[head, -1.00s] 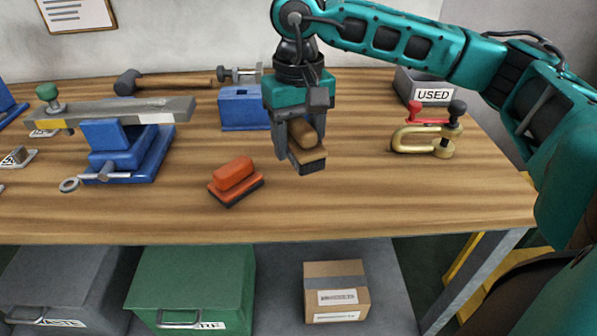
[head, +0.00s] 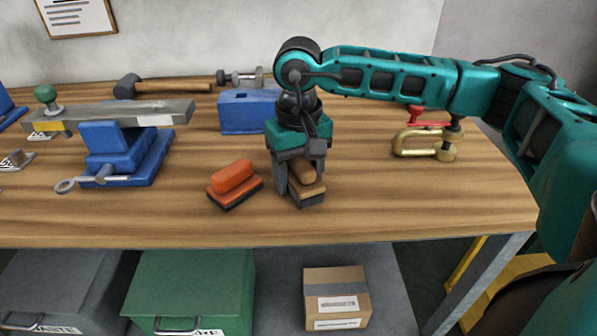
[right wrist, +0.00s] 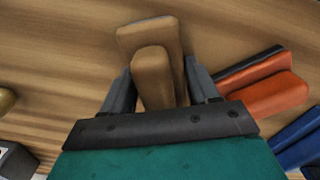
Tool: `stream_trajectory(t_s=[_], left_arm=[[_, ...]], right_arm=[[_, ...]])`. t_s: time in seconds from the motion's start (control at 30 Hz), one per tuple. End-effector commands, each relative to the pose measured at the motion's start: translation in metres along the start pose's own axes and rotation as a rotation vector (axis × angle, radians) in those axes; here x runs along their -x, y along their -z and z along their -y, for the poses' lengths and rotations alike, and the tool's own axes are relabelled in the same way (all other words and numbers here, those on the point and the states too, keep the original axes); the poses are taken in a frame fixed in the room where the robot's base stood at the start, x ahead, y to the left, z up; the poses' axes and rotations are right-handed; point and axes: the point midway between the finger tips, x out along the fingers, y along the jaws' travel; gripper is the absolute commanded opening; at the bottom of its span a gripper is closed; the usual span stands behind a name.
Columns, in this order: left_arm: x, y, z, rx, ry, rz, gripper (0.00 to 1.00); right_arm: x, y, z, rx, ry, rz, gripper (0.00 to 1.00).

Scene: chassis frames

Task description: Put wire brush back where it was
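The wire brush (head: 308,187) is a brown wooden block with a rounded brown handle on top and a dark underside. My right gripper (head: 300,184) is shut on it, one finger on each side, pointing down. The brush is at or just above the bench top; I cannot tell if it touches. In the right wrist view the brush (right wrist: 155,65) sits between the two fingers (right wrist: 160,88). My left gripper is not in view.
A blue vise (head: 125,150) stands further left, a blue block (head: 245,112) behind. A brass clamp (head: 425,143) lies right. The bench front is clear.

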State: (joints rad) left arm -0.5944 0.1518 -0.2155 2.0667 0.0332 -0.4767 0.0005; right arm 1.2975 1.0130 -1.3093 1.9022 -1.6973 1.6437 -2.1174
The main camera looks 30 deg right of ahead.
Motion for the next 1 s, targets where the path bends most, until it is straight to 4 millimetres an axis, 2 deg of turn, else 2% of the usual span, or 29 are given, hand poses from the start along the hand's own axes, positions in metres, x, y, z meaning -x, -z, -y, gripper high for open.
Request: stream_trajectory(t_s=[0.03,0.2,0.43,0.57,1.0], left_arm=[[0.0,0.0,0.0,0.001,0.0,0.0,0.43],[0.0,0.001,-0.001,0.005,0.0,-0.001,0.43],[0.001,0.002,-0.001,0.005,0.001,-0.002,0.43],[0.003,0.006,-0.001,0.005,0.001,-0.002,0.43],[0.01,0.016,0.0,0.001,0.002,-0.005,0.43]], right_arm=[[0.0,0.0,0.0,0.0,0.0,0.0,0.65],[0.001,0.0,0.0,0.0,0.0,0.0,0.81],[0.001,0.0,0.0,0.0,0.0,0.0,0.81],[0.009,0.0,0.001,0.0,0.001,-0.002,0.81],[0.097,0.001,0.001,0.001,0.002,-0.002,0.81]])
